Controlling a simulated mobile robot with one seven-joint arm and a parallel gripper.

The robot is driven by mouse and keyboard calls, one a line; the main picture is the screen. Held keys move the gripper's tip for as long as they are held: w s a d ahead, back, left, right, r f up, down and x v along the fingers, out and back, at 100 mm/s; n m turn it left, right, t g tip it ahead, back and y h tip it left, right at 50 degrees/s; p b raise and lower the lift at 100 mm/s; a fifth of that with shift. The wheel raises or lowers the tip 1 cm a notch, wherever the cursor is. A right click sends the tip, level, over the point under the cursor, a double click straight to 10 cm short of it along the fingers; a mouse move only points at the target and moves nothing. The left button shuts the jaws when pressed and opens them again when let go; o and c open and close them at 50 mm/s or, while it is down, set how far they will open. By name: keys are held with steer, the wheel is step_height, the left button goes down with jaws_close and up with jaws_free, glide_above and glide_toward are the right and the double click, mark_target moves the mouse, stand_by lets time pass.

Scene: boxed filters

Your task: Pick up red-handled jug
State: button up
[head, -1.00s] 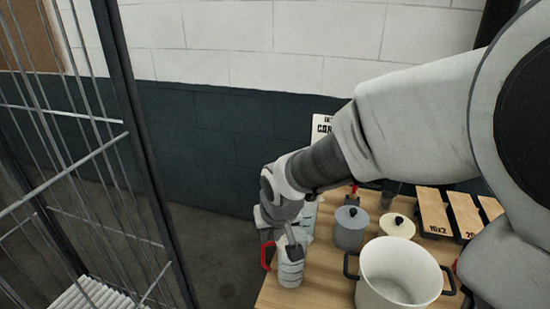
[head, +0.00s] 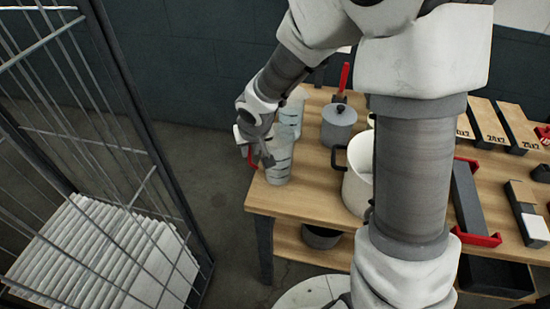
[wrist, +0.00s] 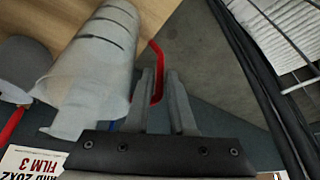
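The red-handled jug (head: 280,163) is pale grey with dark measuring lines. It stands upright at the near left corner of the wooden table (head: 290,200), its red handle (head: 251,158) facing left. In the wrist view the jug (wrist: 98,60) lies left of my fingers. My gripper (head: 260,155) is at the handle side of the jug. In the wrist view my gripper (wrist: 162,88) has its two fingers apart, with the red handle (wrist: 157,72) showing between them. A gap shows beside the handle, so the fingers do not look closed on it.
A similar pale vessel (head: 291,117) stands right behind the jug. A grey lidded pot (head: 339,122) and a large white pot (head: 356,185) stand to the right. A wire cage (head: 95,150) with stacked white filters (head: 110,255) is at left, with open floor between.

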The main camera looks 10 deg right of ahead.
mark_target(250, 154)
steer(key=shift+b+x, duration=0.3)
steer(key=shift+x, duration=1.25)
steer(key=shift+r, duration=0.1)
steer(key=shift+c, duration=0.3)
jaws_close()
